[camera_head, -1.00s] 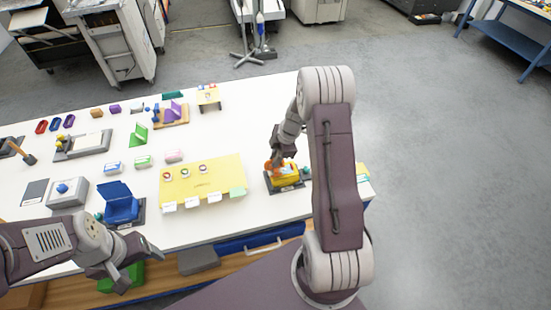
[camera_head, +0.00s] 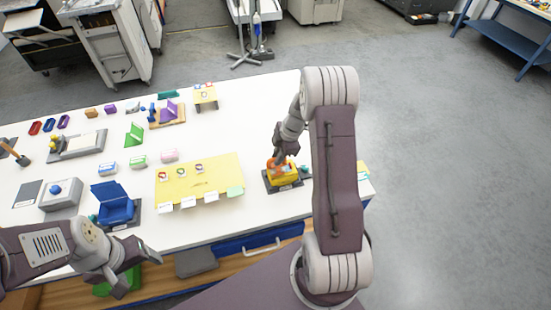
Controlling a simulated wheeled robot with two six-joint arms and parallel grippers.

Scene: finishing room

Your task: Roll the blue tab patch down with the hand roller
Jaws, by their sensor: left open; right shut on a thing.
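My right gripper (camera_head: 279,156) is shut on an orange piece (camera_head: 274,165) that looks like a handle. That piece is at a yellow holder (camera_head: 287,176) on a dark mat near the table's right end. I cannot tell whether it is the hand roller, or whether it is clear of the holder. My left gripper (camera_head: 138,271) is open and empty at the table's front edge, lower left. A yellow sheet (camera_head: 216,176) lies mid-table, with several pale tabs along its front edge and a greenish one (camera_head: 235,191) at its right corner. I cannot pick out a blue tab patch for certain.
Blue, green and pink small blocks (camera_head: 138,161) lie behind the sheet. The white tabletop (camera_head: 252,125) is clear behind the yellow holder.

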